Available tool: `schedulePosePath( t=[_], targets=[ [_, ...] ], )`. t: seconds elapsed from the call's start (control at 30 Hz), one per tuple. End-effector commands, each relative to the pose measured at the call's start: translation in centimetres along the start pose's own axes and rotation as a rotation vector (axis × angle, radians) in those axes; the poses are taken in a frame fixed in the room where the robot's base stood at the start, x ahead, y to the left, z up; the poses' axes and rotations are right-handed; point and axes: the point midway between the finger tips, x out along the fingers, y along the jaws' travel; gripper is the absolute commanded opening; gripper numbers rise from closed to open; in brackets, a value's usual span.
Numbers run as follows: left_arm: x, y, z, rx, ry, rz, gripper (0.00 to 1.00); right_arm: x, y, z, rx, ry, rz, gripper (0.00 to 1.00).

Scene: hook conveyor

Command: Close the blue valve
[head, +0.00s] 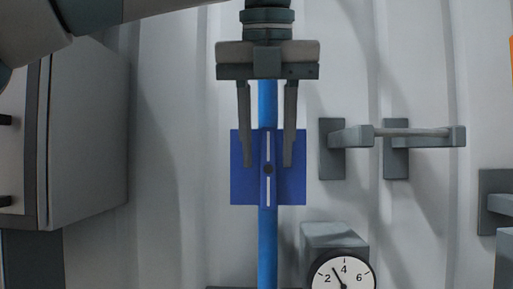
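The blue valve (239,191) is a dark blue square plate on a vertical light blue pipe (267,245). A narrow blue handle with a white stripe stands upright at its middle, in line with the pipe. My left gripper (268,164) comes from above with its fingers pointing down. Its fingers are apart, one on each side of the handle, overlapping the plate in the head view. A gap shows between each finger and the handle; I cannot tell how deep the fingers reach. My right gripper is not in view.
A grey bracket with a horizontal bar (415,132) stands out from the wall right of the valve. A round dial gauge (342,276) is below right. A grey cabinet (88,135) is at the left. Another grey fitting (494,203) is at the right edge.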

Motion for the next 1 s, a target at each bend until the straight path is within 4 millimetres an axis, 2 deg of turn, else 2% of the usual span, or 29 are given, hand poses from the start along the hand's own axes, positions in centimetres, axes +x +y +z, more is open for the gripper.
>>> schedulePosePath(
  t=[0.2, 0.37, 0.43, 0.53, 1.0],
  targets=[
    [0.5, -0.2, 0.1, -0.001, 0.000, 0.000, 0.36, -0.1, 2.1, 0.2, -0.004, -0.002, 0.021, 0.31],
    [0.5, -0.2, 0.1, -0.001, 0.000, 0.000, 0.36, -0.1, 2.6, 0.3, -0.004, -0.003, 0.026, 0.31],
    [0.5, -0.2, 0.1, -0.001, 0.000, 0.000, 0.24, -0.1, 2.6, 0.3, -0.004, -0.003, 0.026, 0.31],
    [0.5, -0.2, 0.1, -0.001, 0.000, 0.000, 0.00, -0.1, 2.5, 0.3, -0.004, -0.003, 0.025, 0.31],
    [0.5, -0.5, 0.0, 0.022, 0.001, 0.056, 0.00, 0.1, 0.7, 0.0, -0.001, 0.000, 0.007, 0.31]
  ],
)
